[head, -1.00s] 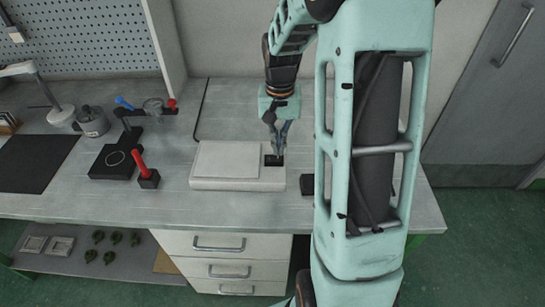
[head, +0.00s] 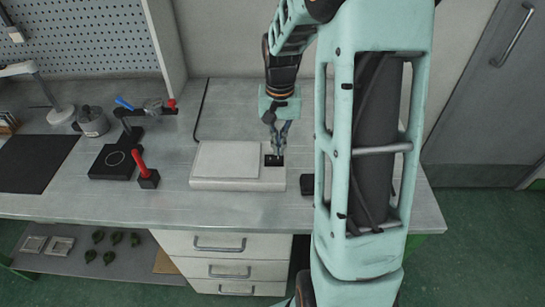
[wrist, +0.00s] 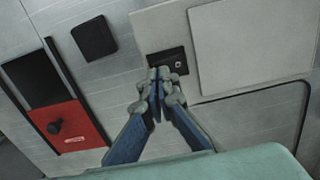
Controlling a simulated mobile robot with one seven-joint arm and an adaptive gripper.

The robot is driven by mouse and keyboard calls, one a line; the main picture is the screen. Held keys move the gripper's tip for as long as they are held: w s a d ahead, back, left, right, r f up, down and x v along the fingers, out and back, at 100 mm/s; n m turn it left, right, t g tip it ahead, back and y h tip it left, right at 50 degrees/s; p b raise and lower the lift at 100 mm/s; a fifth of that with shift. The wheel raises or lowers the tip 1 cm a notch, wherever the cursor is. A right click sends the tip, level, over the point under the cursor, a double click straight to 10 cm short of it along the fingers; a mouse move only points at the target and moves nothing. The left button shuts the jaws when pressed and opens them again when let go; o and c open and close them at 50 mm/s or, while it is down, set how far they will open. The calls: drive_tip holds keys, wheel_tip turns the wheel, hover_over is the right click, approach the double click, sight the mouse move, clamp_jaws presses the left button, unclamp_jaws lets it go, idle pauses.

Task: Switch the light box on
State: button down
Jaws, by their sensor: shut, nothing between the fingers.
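The light box (head: 238,184) is a flat white slab on the workbench, with a pale panel (head: 226,161) on its top that looks unlit. A small black switch plate (head: 274,160) sits at its right end. In the wrist view the switch plate (wrist: 180,56) shows a small round mark, and the light box's pale panel (wrist: 250,45) lies to its right. My gripper (head: 276,152) is shut and empty, pointing down at the switch plate. In the wrist view my gripper's tips (wrist: 158,73) overlap the plate's lower left part. I cannot tell if they touch it.
A black clamp device (head: 112,163) and a red-handled tool (head: 147,174) stand left of the light box. A dark mat (head: 35,163) lies further left. In the wrist view, a black block (wrist: 94,38) and a red-and-black item (wrist: 68,125) lie nearby.

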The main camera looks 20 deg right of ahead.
drive_tip(key=shift+f+b, duration=0.8)
drive_tip(key=shift+f, duration=0.4)
idle(0.4)
drive_tip(key=shift+r, duration=0.1)
drive_tip(key=shift+r+p, duration=2.7)
drive_tip(key=shift+r, duration=0.75)
